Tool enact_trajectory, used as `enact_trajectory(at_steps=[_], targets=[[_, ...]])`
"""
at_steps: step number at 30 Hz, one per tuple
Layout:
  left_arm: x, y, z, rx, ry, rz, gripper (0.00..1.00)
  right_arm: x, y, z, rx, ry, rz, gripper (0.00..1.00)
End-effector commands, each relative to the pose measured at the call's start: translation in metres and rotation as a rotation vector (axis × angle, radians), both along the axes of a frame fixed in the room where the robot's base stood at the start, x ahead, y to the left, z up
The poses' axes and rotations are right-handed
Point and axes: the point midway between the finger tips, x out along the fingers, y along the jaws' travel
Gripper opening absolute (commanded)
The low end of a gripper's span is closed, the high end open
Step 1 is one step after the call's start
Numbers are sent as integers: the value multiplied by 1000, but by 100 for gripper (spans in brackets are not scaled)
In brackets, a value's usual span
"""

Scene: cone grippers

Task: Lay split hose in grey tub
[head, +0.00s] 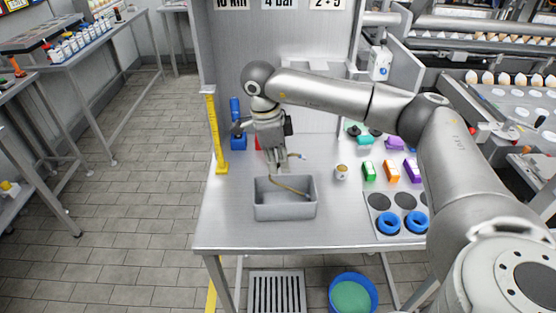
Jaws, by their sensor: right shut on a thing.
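The grey tub (286,211) stands near the front left of the steel table. A thin tan hose (290,188) shows at the tub, its lower part inside over the tub's floor. Its upper end curves up behind the tub's back rim to a small dark and blue tip near my gripper. My right gripper (277,168) points down just behind and above the tub's back rim, shut on the hose. The exact grip point is partly hidden by the fingers. My left gripper is not in view.
A yellow upright gauge (213,135) and a blue device (238,138) stand left of my gripper. A small cup (341,172), coloured blocks (390,172) and a plate with blue rings (389,222) are to the right. The table's front left is clear.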

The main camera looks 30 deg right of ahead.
Motion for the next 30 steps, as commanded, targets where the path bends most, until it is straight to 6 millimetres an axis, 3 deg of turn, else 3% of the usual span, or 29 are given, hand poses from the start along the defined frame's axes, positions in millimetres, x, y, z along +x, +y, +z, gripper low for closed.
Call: enact_trajectory(at_steps=[6,7,12,19,24,30], targets=[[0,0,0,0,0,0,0,0,0,0,0,0,0,0],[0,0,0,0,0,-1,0,0,0,0,0,0,0,10],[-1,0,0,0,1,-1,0,0,0,0,0,0,0,31],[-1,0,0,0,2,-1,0,0,0,0,0,0,0,32],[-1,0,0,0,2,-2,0,0,0,0,0,0,0,53],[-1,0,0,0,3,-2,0,0,0,0,0,0,0,53]])
